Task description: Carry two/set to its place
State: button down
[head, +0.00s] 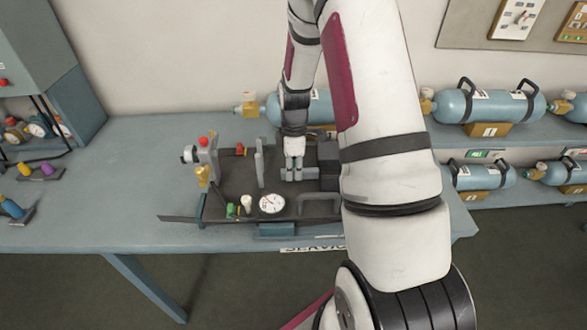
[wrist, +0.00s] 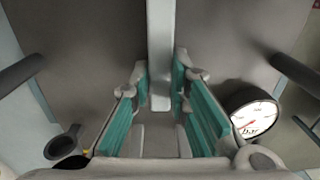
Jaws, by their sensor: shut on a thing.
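The breathing set is a dark plate (head: 235,180) with a white-faced gauge (head: 271,203), red, green and brass fittings, and side handles. It is over the blue bench in the head view; I cannot tell whether it touches the top. My gripper (head: 292,175) points down at its middle. In the wrist view my gripper (wrist: 160,105) has its teal pads on both sides of a grey bar (wrist: 160,50) of the set and is shut on it. The gauge also shows in the wrist view (wrist: 252,118). My arm hides the set's right part.
The blue bench (head: 120,195) is clear to the left of the set. A blue cylinder (head: 315,104) lies behind it. More cylinders (head: 490,106) lie on shelves at the right. A grey cabinet (head: 40,60) and small fittings (head: 38,172) are at the left.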

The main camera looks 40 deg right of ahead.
jog(key=shift+r, duration=0.1)
jog(key=c, duration=1.6)
grip_release()
jog(key=shift+o, duration=0.8)
jog(key=s+a+r+m+t, duration=0.1)
jog(key=a+r, duration=0.2)
jog(key=r, duration=0.8)
jog(key=s+a+r+m+t, duration=0.1)
jog(key=s+a+r+m, duration=0.15)
jog(key=r, duration=0.85)
jog(key=s+a+r+m+t, duration=0.2)
jog(key=s+a+r+m, duration=0.2)
jog(key=s, duration=0.4)
jog(key=s+a+r+m+t, duration=0.1)
jog(key=s+a+r+m, duration=0.2)
jog(key=s+a+r, duration=0.4)
jog(key=shift+s+a+m+t, duration=0.4)
jog(key=shift+s+a, duration=0.45)
jog(key=shift+s, duration=0.2)
